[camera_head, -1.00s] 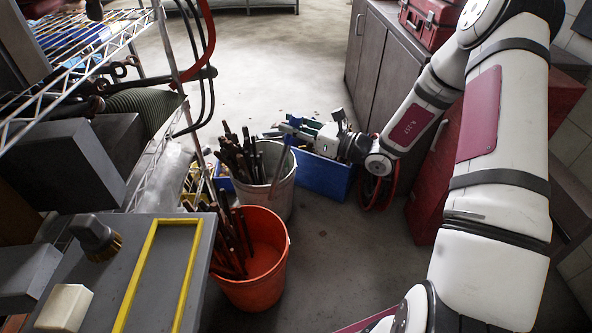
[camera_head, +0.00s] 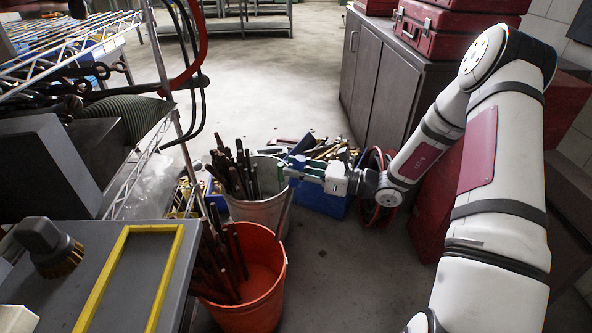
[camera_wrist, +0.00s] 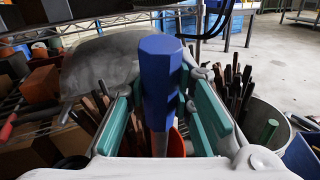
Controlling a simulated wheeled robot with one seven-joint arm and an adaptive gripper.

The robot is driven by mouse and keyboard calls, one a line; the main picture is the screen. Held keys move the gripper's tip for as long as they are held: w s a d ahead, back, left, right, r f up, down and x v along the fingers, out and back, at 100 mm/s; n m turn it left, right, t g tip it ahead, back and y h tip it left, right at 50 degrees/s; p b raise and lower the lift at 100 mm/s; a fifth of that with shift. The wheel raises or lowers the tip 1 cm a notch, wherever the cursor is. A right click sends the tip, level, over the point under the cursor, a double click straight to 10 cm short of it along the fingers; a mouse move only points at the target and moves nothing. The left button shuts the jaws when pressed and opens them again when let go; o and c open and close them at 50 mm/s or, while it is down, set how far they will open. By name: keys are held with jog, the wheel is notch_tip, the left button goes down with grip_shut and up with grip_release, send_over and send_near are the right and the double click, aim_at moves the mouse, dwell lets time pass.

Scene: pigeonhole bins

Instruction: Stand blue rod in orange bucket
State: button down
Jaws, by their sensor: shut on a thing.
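The blue rod (camera_wrist: 160,78) shows in the wrist view with a thick blue upper end and a greyer lower shaft. My gripper (camera_wrist: 165,108) is shut on it, with teal pads on both sides. In the head view my gripper (camera_head: 293,171) is beside the grey bucket's upper right, and the rod's greyish lower part (camera_head: 284,214) hangs near the orange bucket's far right rim. The orange bucket (camera_head: 266,302) stands on the floor with several dark brown rods leaning at its left. Its orange also shows behind the rod in the wrist view (camera_wrist: 176,144). I cannot tell whether the rod's lower tip is inside the rim.
A grey bucket (camera_head: 256,210) full of dark rods stands just behind the orange one. A blue crate (camera_head: 322,203) of loose items is behind my gripper. A grey bench with a yellow frame (camera_head: 128,270) is at left. Red cases and cabinets line the right.

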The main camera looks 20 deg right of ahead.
aim_at(277, 236)
jog(key=a+f+b, duration=0.2)
jog(key=f+b, duration=0.3)
jog(key=f, duration=0.4)
jog(key=w+a+f+b, duration=0.1)
jog(key=a+f+b, duration=0.1)
jog(key=f+b, duration=0.3)
jog(key=w+a+f+b, duration=0.1)
jog(key=f+b, duration=0.5)
jog(key=f, duration=0.7)
jog(key=shift+a+f, duration=0.2)
jog(key=shift+a, duration=0.25)
jog(key=shift+a+f+b, duration=0.15)
jog(key=shift+f+b, duration=0.2)
jog(key=shift+f, duration=0.35)
jog(key=shift+a+f+b, duration=0.1)
jog(key=shift+f+b, duration=0.2)
jog(key=shift+f, duration=0.35)
jog(key=c, duration=1.7)
grip_release()
jog(key=o, duration=0.5)
jog(key=shift+o, duration=0.2)
jog(key=shift+d, duration=0.1)
jog(key=p+v, duration=0.1)
jog(key=v, duration=0.6)
jog(key=shift+s+d, duration=0.3)
